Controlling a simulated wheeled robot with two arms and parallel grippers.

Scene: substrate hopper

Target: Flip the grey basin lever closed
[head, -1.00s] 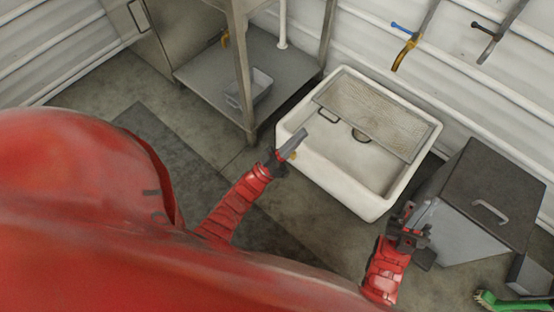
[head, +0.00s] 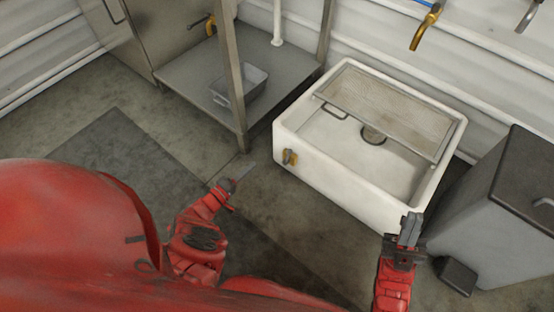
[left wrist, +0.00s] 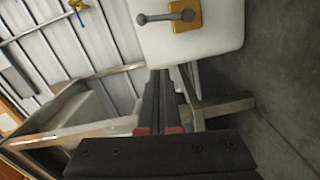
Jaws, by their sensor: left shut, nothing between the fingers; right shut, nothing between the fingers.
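The white basin (head: 330,172) stands on the floor, right of centre in the head view. On its left outer wall is a brass valve (head: 289,158). In the left wrist view, the grey lever (left wrist: 160,18) on the brass body (left wrist: 184,16) points left, lying across the basin wall (left wrist: 218,40). My left gripper (head: 245,170) is shut and empty, left of the valve and apart from it. In the left wrist view its fingertips (left wrist: 160,74) are below the lever. My right gripper (head: 411,222) is shut and empty by the basin's front right corner.
A steel table with a lower shelf (head: 190,75) stands left of the basin, its leg (head: 238,110) near my left gripper. A grey bin (head: 490,200) stands at the right. A brass tap (head: 425,28) hangs above the basin. A perforated tray (head: 385,105) covers part of it.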

